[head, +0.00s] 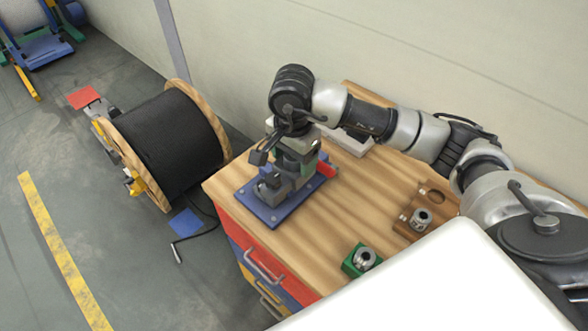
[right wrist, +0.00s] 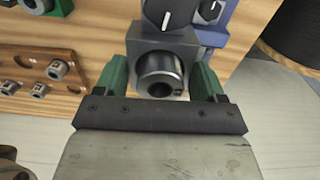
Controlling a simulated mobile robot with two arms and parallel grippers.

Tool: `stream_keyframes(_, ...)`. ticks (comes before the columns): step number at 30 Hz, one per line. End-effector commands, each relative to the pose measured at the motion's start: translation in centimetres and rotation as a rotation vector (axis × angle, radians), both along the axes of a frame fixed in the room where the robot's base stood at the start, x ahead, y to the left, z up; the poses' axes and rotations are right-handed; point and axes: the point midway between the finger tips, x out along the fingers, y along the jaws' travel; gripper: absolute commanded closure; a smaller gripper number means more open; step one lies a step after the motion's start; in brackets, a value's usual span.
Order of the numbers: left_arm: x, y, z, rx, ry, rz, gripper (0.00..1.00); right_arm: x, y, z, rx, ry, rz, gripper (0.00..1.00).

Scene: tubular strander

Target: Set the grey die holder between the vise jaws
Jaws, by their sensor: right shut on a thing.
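My right gripper (right wrist: 162,84) has green fingers, one on each side of the grey die holder (right wrist: 145,48), and is shut on it. The holder is a dark grey block with a steel round die (right wrist: 160,74) facing the wrist camera. In the head view my right gripper (head: 297,146) is over the vise, a grey body (head: 271,188) on a blue base plate (head: 262,211). My gripper and wrist hide much of the vise and holder there, so I cannot tell whether the holder is seated between the jaws. My left gripper is not in view.
The vise stands on a wooden bench top (head: 315,228) near its left end. A green die holder (head: 362,260) is at the front edge. A wooden rack (head: 410,228) with a steel die is further right. A black cable reel (head: 167,145) stands on the floor left of the bench.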

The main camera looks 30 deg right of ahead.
Motion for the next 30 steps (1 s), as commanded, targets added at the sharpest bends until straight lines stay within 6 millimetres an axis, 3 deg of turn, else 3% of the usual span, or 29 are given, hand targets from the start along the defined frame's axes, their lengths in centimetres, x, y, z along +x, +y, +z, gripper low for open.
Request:
stream_keyframes(16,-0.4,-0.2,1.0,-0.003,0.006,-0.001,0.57,5.2,-2.8,2.1,0.012,-0.016,-0.876,0.66)
stream_keyframes(24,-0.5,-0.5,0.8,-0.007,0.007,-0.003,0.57,7.5,-4.2,0.6,0.021,-0.014,-1.313,0.66)
stream_keyframes(30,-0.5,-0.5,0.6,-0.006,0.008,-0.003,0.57,8.4,-5.0,-0.7,0.024,-0.014,-1.526,0.66)
